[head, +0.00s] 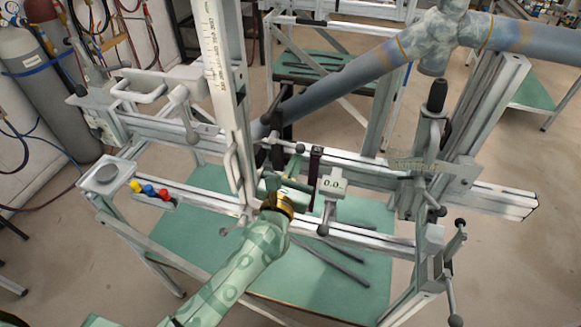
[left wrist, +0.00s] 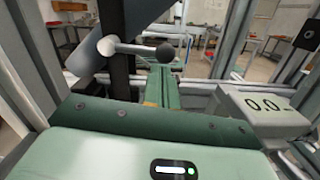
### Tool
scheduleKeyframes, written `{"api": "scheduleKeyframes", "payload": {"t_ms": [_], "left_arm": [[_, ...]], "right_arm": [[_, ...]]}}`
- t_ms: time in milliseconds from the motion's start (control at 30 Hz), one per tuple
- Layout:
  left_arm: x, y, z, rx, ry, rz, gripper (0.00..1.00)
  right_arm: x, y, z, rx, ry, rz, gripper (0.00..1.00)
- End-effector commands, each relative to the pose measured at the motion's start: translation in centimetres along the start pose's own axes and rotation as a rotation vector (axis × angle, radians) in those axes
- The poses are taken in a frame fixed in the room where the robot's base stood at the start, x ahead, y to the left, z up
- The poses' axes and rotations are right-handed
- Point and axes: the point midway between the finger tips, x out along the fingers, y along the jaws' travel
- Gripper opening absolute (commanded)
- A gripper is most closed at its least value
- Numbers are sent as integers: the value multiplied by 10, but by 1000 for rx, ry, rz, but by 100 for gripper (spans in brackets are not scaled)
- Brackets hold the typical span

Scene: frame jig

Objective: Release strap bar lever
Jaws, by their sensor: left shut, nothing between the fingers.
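My left gripper (head: 294,164) reaches up from the bottom of the head view to the middle of the jig's near rail. In the left wrist view my green fingers (left wrist: 161,84) are together with nothing between them. A grey lever with a dark ball knob (left wrist: 165,52) crosses just beyond the fingertips, its hub beside a black upright (left wrist: 116,62). The knob appears close to the fingertips; I cannot tell whether they touch. In the head view this lever is largely hidden around my gripper. A dark strap-like upright piece (head: 315,168) stands right of the gripper. My right gripper is out of view.
A readout box (head: 332,184) showing 0.0 sits just right of my gripper; it also shows in the left wrist view (left wrist: 265,108). A tall scaled post (head: 222,75) stands to the left. A thick grey tube (head: 345,80) crosses above the rails (head: 370,240).

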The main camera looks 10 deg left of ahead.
Motion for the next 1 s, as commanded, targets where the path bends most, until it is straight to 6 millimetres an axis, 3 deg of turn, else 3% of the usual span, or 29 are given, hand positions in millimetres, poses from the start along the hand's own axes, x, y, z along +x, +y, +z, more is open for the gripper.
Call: {"api": "scheduleKeyframes", "payload": {"t_ms": [600, 1000], "left_arm": [[4, 3, 40, -555, -4, 45, 0], [4, 9, 52, -759, -2, 62, 0]], "right_arm": [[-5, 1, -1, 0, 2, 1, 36], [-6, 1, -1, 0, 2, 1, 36]]}}
